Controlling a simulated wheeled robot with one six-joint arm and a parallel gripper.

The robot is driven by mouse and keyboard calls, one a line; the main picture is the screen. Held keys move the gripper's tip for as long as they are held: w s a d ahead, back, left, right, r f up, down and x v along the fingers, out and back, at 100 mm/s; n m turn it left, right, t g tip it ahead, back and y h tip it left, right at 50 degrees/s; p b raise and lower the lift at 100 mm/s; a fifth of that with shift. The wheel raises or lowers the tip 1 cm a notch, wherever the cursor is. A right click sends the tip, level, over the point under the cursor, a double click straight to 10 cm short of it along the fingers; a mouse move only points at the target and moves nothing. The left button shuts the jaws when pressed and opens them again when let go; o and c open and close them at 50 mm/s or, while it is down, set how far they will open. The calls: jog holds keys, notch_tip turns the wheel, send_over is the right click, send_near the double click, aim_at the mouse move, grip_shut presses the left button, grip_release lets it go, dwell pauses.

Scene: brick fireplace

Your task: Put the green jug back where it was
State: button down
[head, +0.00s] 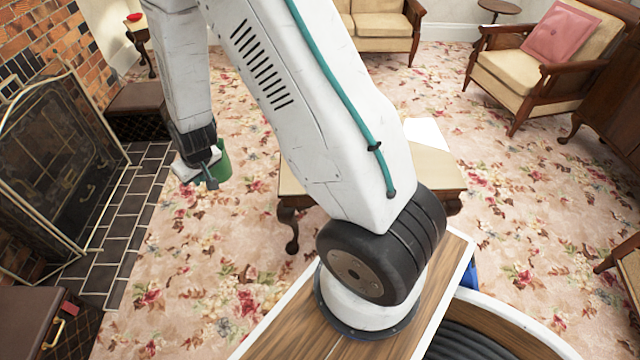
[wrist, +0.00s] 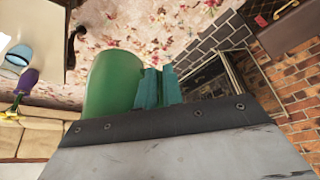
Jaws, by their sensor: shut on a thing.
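The green jug (head: 221,163) is held in the air at my gripper (head: 208,176), left of the middle of the head view, over the floral carpet near the hearth. In the wrist view, the green jug (wrist: 112,86) stands large beside the teal fingers of my gripper (wrist: 158,87). The fingers are shut on it, though the exact grip is partly hidden. The low table (head: 447,178) with a cream top is right of the jug, mostly behind my arm. It also shows in the wrist view (wrist: 42,45).
The fireplace screen (head: 62,165) and dark hearth tiles (head: 127,215) are on the left. A white sheet (head: 426,133) lies on the table. In the wrist view, a purple vase (wrist: 24,84) and a pale blue cup (wrist: 14,62) are at the left. Open carpet (head: 190,265) surrounds the table.

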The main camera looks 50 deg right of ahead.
jog(key=s+d+f+m+g+h, duration=0.1)
jog(key=s+d+f+m, duration=0.3)
jog(key=d+f, duration=0.3)
jog(key=s+d+f+m+h, duration=0.1)
jog(key=s+d+f+m, duration=0.35)
jog(key=d, duration=0.35)
jog(key=s+d+f+m+g+h, duration=0.1)
jog(key=s+d+f+m+h, duration=0.2)
jog(key=d+f, duration=0.45)
jog(key=shift+y, duration=0.7)
jog(key=shift+w+d+f, duration=0.75)
jog(key=shift+w+d, duration=1.05)
jog(key=shift+w+d+f, duration=0.8)
jog(key=shift+w+d, duration=0.95)
jog(key=shift+d, duration=0.1)
jog(key=shift+w+d+f, duration=0.75)
jog(key=shift+w+d, duration=1.05)
jog(key=shift+f, duration=0.15)
jog(key=c, duration=1.5)
grip_release()
jog(key=shift+c, duration=0.2)
